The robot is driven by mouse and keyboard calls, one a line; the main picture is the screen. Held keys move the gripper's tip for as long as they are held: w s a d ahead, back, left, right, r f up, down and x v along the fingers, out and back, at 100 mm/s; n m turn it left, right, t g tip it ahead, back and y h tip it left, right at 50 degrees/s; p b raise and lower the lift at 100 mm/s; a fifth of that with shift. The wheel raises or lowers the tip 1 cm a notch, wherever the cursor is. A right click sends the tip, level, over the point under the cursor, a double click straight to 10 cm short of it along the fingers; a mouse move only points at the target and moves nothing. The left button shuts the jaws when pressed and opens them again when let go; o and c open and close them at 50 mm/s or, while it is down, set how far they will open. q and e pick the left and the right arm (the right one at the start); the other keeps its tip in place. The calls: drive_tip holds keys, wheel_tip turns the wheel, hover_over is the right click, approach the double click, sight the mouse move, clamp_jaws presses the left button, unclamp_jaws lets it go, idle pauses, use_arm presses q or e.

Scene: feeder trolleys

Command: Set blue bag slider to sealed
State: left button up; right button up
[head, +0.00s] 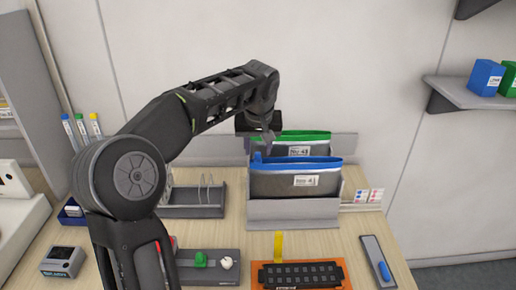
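The blue bag (275,184) is a dark pouch with a blue top edge and a white label. It stands in the front of a grey holder (292,212). A small blue piece shows at the left end of its top edge; I cannot tell for sure that it is the slider. My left gripper (267,136) points down above the left end of the bags, over or beside the green-edged bag behind. Its fingers are small and dark, and I cannot tell whether they are apart or touch the blue edge. My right gripper is not in view.
A bag with a green top edge (308,136) stands right behind the blue one. A wire rack (195,211) is to the left. A panel with a green knob (200,260), an orange-framed block (300,275) and a grey plate with a blue handle (372,250) lie in front.

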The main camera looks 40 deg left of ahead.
use_arm(q)
drive_tip(key=shift+x, duration=0.8)
drive_tip(key=shift+c, duration=0.6)
clamp_jaws()
